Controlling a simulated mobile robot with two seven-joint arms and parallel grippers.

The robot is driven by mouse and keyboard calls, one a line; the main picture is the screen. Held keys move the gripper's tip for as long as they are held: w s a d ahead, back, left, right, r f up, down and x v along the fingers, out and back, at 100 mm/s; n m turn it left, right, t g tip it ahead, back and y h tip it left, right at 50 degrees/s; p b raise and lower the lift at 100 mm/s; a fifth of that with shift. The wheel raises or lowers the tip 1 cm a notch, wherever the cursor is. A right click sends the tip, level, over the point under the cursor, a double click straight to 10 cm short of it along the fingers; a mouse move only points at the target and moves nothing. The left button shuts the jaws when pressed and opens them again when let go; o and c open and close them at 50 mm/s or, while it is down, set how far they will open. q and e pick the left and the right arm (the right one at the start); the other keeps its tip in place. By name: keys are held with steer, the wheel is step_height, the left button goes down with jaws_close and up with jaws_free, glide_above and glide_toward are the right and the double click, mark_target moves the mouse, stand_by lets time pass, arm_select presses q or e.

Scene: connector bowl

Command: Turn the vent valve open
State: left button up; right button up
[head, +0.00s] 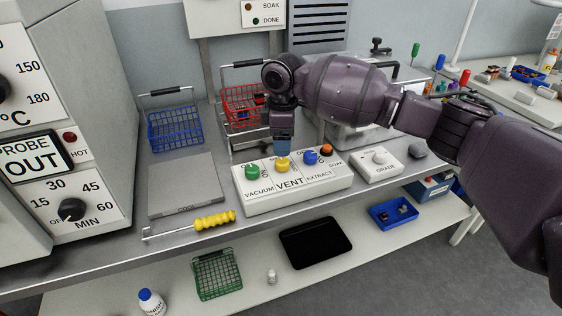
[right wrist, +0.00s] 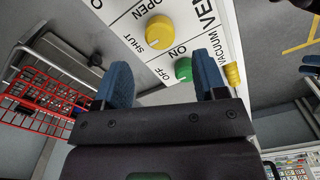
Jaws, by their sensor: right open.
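The vent valve is a yellow knob (head: 283,165) on a white panel box (head: 300,196), above the word VENT. It stands between the green VACUUM knob (head: 252,172) and the blue EXTRACT knob (head: 310,157). The yellow knob also shows in the right wrist view (right wrist: 160,33), beside the words OPEN and SHUT; I cannot tell which its pointer faces. My right gripper (head: 283,152) points down just above the yellow knob in the head view. Its blue fingers (right wrist: 163,72) are apart, with nothing held between them.
An orange SOAK button (head: 326,150) sits at the box's right end. A GRADE dial box (head: 380,165) stands to the right. A yellow-handled tool (head: 215,221) lies in front, left. A grey plate (head: 185,187), blue basket (head: 175,128) and red basket (head: 240,108) stand left and behind.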

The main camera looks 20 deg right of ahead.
mark_target(282, 161)
step_height(282, 161, down, 7)
steer(key=shift+r+b, duration=0.1)
steer(key=shift+b, duration=0.45)
steer(key=c, duration=0.9)
